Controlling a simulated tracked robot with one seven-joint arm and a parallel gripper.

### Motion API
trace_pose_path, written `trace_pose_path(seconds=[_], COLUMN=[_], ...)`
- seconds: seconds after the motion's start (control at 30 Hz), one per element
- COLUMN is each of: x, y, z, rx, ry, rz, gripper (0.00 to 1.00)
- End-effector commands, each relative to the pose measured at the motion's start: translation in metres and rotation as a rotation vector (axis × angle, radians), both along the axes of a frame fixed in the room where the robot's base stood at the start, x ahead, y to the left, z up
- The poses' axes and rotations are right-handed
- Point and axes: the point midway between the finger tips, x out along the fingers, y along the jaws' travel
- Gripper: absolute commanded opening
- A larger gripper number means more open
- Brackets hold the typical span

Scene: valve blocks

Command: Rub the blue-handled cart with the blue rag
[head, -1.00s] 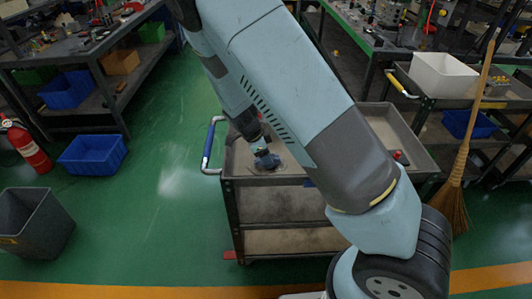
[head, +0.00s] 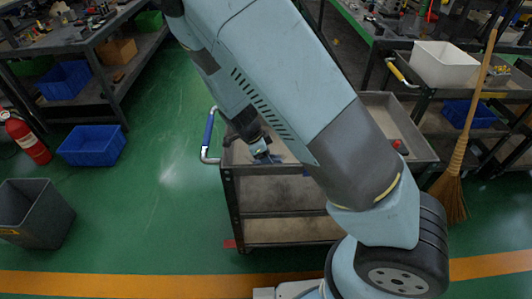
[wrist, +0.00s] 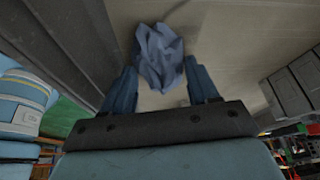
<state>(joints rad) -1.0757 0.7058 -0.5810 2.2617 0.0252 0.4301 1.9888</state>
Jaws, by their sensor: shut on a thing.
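The blue-handled cart (head: 288,192) stands in the middle of the head view, its blue handle (head: 208,130) at the left end. My arm hides part of its top tray. My gripper (head: 262,152) is low over the left part of the tray. In the wrist view my gripper (wrist: 163,88) is shut on the crumpled blue rag (wrist: 158,55), which sits between the fingertips and bulges out past them. The rag is at the tray's surface; I cannot tell how firmly it touches. In the head view the rag is mostly hidden by the gripper.
A red item (head: 399,146) lies at the tray's right end. A second cart (head: 408,78) with a yellow handle and white bin (head: 443,70) stands right, beside a broom (head: 455,190). A blue crate (head: 92,146), grey bin (head: 36,213) and fire extinguisher (head: 27,138) stand left on green floor.

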Motion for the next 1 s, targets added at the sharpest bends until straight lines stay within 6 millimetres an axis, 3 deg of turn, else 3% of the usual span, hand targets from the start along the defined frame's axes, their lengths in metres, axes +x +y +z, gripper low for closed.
trace_pose_path(seconds=[0.2,0.67,1.0], x=[-0.01,-0.01,0.009], y=[0.0,0.02,0.02], z=[0.001,-0.003,-0.002], rx=[-0.001,-0.001,0.0], ry=[0.001,0.002,0.0], rz=[0.0,0.001,0.0], gripper=[0.35,0.35,0.35])
